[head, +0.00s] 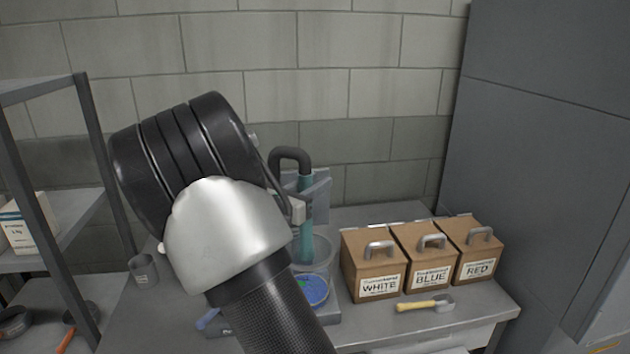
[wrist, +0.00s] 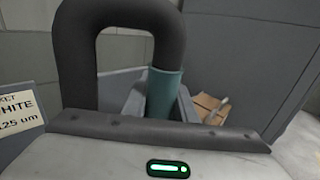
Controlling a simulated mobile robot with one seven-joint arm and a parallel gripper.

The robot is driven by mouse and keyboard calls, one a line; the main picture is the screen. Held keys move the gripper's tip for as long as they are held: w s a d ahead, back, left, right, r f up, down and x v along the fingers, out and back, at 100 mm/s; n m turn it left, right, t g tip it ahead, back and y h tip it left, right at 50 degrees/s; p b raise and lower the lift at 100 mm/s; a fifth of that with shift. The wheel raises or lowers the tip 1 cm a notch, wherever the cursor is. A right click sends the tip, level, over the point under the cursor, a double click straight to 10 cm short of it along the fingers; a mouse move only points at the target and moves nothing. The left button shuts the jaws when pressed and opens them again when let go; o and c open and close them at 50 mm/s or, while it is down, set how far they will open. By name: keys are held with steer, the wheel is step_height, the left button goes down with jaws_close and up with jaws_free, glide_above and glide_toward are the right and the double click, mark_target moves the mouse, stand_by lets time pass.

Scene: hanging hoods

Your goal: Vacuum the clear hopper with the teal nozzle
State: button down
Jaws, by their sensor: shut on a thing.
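The teal nozzle (head: 306,232) stands about upright, with a dark bent hose (head: 290,154) at its top. My gripper (head: 299,210) is shut on the teal nozzle near its upper part; my arm hides much of the gripper. The nozzle's lower end is over or inside the clear hopper (head: 325,250); I cannot tell its exact depth. A round patch of blue material (head: 314,288) shows low in the hopper. In the wrist view the teal nozzle (wrist: 163,92) and the hose (wrist: 120,12) show beyond my gripper's body. The fingertips are hidden there.
Cardboard boxes marked WHITE (head: 375,266), BLUE (head: 424,256) and RED (head: 472,250) stand right of the hopper. A yellow-handled scoop (head: 423,304) lies before them. A grey cup (head: 144,268) is at left, near a shelf (head: 60,212). A tall grey cabinet (head: 545,130) bounds the right.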

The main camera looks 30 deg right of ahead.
steer(key=shift+f+b, duration=2.1)
steer(key=shift+f, duration=1.35)
steer(key=shift+f+b, duration=1.4)
steer(key=shift+f, duration=0.85)
steer(key=shift+r, duration=0.15)
stand_by(0.7)
